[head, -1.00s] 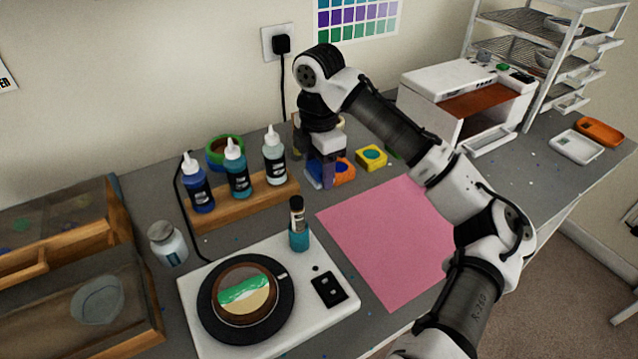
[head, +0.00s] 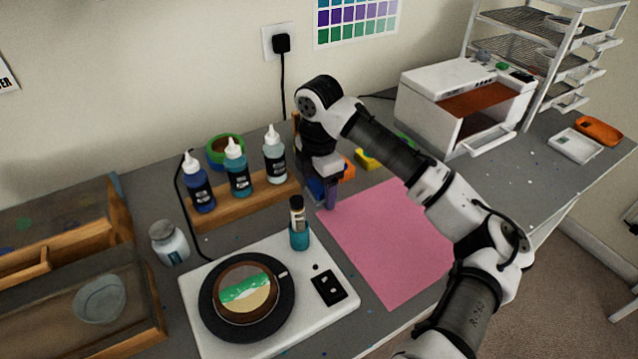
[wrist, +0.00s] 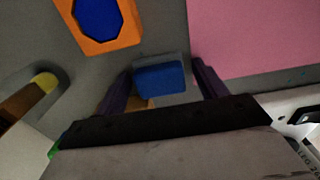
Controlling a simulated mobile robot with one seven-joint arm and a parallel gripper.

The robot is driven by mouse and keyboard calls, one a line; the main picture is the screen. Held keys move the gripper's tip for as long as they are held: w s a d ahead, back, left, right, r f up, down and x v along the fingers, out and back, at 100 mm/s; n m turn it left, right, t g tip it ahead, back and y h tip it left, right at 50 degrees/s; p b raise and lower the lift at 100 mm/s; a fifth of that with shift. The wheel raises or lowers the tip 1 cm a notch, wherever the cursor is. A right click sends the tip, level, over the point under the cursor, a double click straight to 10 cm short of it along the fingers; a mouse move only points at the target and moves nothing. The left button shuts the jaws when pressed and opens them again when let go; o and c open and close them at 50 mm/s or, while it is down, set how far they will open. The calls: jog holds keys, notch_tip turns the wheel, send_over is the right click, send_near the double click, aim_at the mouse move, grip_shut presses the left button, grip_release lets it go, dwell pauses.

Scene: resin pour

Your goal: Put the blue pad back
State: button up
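The blue pad, a small block (wrist: 160,78), lies between the two dark purple fingers of my gripper (wrist: 163,75) in the wrist view. A narrow gap shows between the pad and the right finger, so the fingers look spread around it rather than closed on it. In the head view my gripper (head: 326,195) points down at the left edge of the pink mat (head: 390,245). Part of the blue pad (head: 315,188) shows just left of the fingers. Whether the pad touches the table is hidden.
An orange block with a blue centre (wrist: 126,33) lies close by; a yellow block (head: 366,160) is behind my arm. The pink mat is clear.

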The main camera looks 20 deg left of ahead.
aim_at(319, 184)
notch_tip(319, 184, up, 12)
jog(key=b, duration=0.1)
jog(key=shift+r, duration=0.15)
dwell(0.6)
